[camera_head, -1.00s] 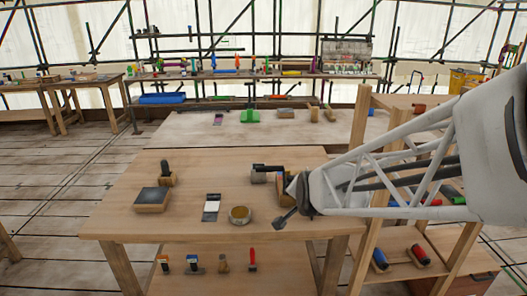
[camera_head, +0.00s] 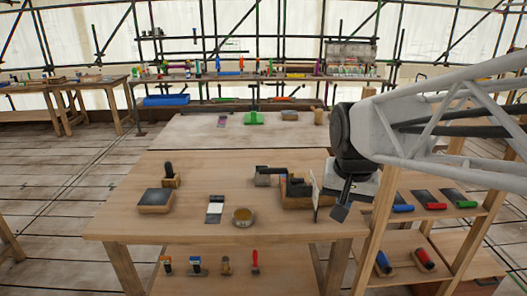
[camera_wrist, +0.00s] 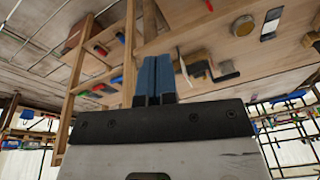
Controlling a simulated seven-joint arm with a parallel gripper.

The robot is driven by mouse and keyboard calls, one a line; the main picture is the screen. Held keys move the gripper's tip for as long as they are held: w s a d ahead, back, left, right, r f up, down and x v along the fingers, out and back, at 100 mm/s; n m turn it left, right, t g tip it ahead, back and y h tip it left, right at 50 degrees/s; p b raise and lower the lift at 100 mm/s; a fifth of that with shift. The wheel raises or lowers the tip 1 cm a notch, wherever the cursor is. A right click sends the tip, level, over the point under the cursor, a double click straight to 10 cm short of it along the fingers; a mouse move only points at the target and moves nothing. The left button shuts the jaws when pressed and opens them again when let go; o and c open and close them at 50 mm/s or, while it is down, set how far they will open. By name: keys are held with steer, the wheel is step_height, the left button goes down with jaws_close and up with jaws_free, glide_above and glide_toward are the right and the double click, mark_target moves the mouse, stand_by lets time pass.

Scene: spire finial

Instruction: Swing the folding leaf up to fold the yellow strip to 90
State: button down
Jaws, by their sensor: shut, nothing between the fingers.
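A small folding device (camera_head: 296,190) with dark metal parts and a wooden body stands at the right of the near table. A pale upright plate (camera_head: 316,198) shows at its right side; I cannot tell whether it is the folding leaf. The yellow strip cannot be made out. My gripper (camera_head: 339,212) is just right of the plate, low near the table's right edge; contact cannot be told. In the wrist view my blue fingers (camera_wrist: 154,78) are together and empty, with the pale plate (camera_wrist: 183,64) and the device (camera_wrist: 200,66) to their right.
A grey block (camera_head: 263,176) is left of the device. A shelf with rollers (camera_head: 425,258) stands right.

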steer(key=w+a+r+m+g, duration=0.15)
steer(key=w+m, duration=0.25)
steer(key=w, duration=1.1)
steer(key=w+a+r+m+g, duration=0.1)
steer(key=w+r+m+g, duration=0.15)
steer(key=w, duration=1.15)
steer(key=w+a+f+m+g, duration=0.1)
steer(key=w+f+m, duration=0.3)
steer(key=w, duration=1)
steer(key=w+a+f+m+g, duration=0.1)
steer(key=w+a+f+m, duration=0.2)
steer(key=w+f, duration=0.5)
steer(key=w+m, duration=0.1)
steer(key=w, duration=0.5)
steer(key=shift+w+f, duration=0.2)
steer(key=shift+f, duration=0.15)
